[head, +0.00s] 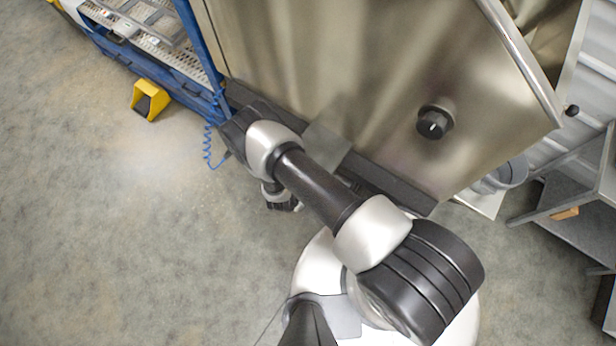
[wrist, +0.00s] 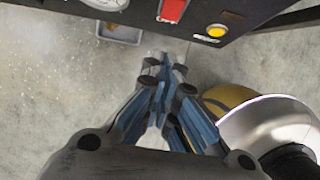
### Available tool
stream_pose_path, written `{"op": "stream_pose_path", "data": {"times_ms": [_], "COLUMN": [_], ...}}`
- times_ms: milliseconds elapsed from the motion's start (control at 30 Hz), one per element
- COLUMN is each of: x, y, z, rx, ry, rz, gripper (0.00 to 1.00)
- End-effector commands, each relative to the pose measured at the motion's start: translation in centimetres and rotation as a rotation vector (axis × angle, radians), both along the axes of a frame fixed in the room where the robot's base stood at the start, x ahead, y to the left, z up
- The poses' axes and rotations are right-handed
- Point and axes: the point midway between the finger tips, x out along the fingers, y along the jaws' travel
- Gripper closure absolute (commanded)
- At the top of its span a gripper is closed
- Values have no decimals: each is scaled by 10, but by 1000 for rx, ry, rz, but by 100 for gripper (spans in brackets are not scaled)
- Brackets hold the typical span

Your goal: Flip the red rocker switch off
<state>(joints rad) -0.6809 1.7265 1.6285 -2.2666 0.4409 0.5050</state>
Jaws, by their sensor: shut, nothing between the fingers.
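The red rocker switch (wrist: 173,10) sits on a dark panel (wrist: 275,12) at the top edge of the wrist view, its upper end cut off by the frame. It is not visible in the head view. My gripper (wrist: 167,62) has its blue fingers closed together and empty. In the picture its tips are just below the switch and the panel's lower edge, apart from the switch. Whether the rocker is on or off cannot be told. In the head view my arm reaches along the hopper's lower edge, and the fingers cannot be made out.
A yellow round button (wrist: 217,30) is right of the switch on the panel. The metal hopper (head: 340,70) has a black knob (head: 435,122). A blue frame (head: 200,45), coiled blue cable (head: 207,148) and yellow floor unit (head: 151,98) are left. A shelf (head: 570,205) stands right. Floor at left is open.

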Motion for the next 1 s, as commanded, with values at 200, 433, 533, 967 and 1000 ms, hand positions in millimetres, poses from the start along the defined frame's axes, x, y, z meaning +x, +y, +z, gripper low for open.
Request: {"op": "stream_pose_path", "data": {"times_ms": [200, 433, 533, 967, 1000], "x": [12, 35, 38, 34, 29], "y": [-10, -27, -30, -31, -31], "z": [-47, -55, -56, -55, -55], "rx": [0, 1, 0, 0, -1], "ry": [0, -1, 0, 1, 2], "rz": [-3, -3, -1, 3, 3], "gripper": [100, 100, 100, 100, 100]}}
